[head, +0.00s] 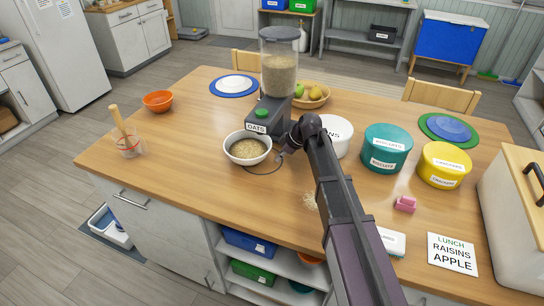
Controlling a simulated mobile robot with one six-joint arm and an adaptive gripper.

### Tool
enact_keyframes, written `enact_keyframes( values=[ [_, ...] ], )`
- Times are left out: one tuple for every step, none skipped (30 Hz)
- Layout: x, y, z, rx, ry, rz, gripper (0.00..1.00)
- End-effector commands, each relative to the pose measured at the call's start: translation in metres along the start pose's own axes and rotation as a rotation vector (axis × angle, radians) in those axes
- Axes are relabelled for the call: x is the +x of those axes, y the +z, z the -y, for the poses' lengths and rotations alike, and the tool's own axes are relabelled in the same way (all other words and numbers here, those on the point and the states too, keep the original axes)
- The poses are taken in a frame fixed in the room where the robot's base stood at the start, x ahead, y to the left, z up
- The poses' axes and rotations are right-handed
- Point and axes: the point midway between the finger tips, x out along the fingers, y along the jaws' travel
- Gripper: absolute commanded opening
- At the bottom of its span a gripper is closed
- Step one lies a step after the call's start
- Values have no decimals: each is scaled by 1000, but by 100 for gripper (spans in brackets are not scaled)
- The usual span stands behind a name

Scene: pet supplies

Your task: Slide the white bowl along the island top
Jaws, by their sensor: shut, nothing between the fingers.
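The white bowl (248,162) stands upright on the wooden island top (190,150), just in front of the oats dispenser (279,75). It holds a tan, grainy fill that looks like oats. My gripper (281,156) is low over the island top, close to the right side of the bowl. It is shut and empty. I cannot tell whether its fingertips touch the bowl's wall. My arm comes in from the lower right and hides part of the island top and of a white tub (337,136).
An orange bowl (158,101) and a glass with a wooden tool (128,143) stand left. A white dish on a blue mat (234,85) lies behind. Teal (387,148) and yellow (444,165) tubs stand right. A thin dark loop lies before the bowl. The front-left top is clear.

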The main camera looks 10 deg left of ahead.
Motion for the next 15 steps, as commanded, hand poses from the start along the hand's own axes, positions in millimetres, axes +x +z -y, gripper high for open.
enact_keyframes(
  values=[
    [-10,-2,0,1,0,0,0],
    [-14,-2,0,1,1,0,0],
    [-18,-2,0,1,1,0,0],
    [-20,-2,0,1,1,0,0],
    [-23,-2,0,0,0,0,0],
    [-27,-2,0,0,0,0,0],
    [-30,-3,0,0,0,0,0],
    [-33,-3,0,0,0,0,0],
    [-37,-3,0,-1,0,0,0],
    [-40,-3,0,-1,-1,1,0],
    [-43,-3,0,-1,-1,1,0],
    [-46,-3,1,0,-1,1,0],
    [-49,-3,0,0,-1,1,0],
    [-52,-3,1,0,-1,1,0],
    [-56,-3,0,0,-1,1,0]
  ],
)
